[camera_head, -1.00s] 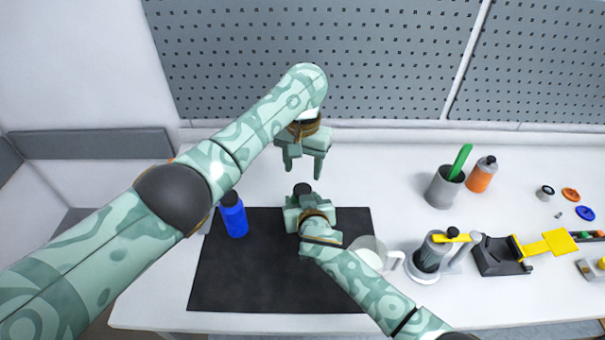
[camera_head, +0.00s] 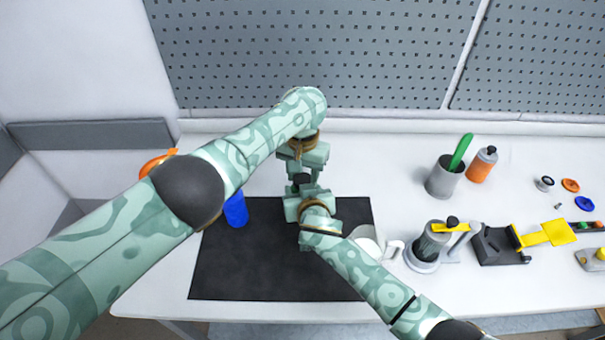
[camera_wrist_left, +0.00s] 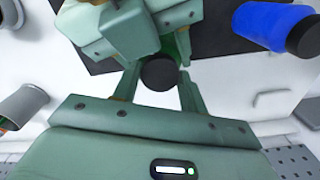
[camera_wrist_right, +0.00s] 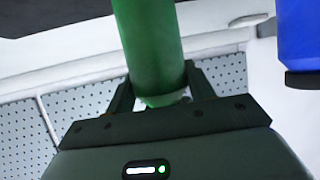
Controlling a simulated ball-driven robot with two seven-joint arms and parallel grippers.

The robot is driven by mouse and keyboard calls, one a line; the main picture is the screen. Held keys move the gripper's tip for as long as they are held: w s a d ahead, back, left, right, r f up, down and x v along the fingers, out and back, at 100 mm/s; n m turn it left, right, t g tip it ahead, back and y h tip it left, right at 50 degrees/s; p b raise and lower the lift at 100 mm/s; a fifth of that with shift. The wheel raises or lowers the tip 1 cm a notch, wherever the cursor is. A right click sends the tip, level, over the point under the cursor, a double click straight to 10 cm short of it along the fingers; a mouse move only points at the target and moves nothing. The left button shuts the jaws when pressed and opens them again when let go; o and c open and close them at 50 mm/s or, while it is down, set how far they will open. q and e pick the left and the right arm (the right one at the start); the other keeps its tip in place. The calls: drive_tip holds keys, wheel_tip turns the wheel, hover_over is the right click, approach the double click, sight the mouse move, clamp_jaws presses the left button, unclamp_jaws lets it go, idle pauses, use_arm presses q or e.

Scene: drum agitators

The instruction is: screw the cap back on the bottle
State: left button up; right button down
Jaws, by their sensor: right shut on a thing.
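A green bottle (camera_wrist_right: 150,45) stands in my right gripper (camera_wrist_right: 158,92), which is shut on it. My right gripper (camera_head: 300,200) hides most of the bottle in the head view.
A blue bottle with a black cap (camera_head: 236,211) stands left, by the black mat (camera_head: 270,270). A white mug (camera_head: 366,241), a grey device with a yellow lever (camera_head: 425,245), a grey cup (camera_head: 443,178) and an orange bottle (camera_head: 482,164) stand to the right. A pegboard is behind.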

use_arm(q)
drive_tip(key=shift+m, duration=1.6)
drive_tip(key=o, duration=1.1)
drive_tip(key=shift+c, duration=0.2)
drive_tip(key=shift+r, duration=2.25)
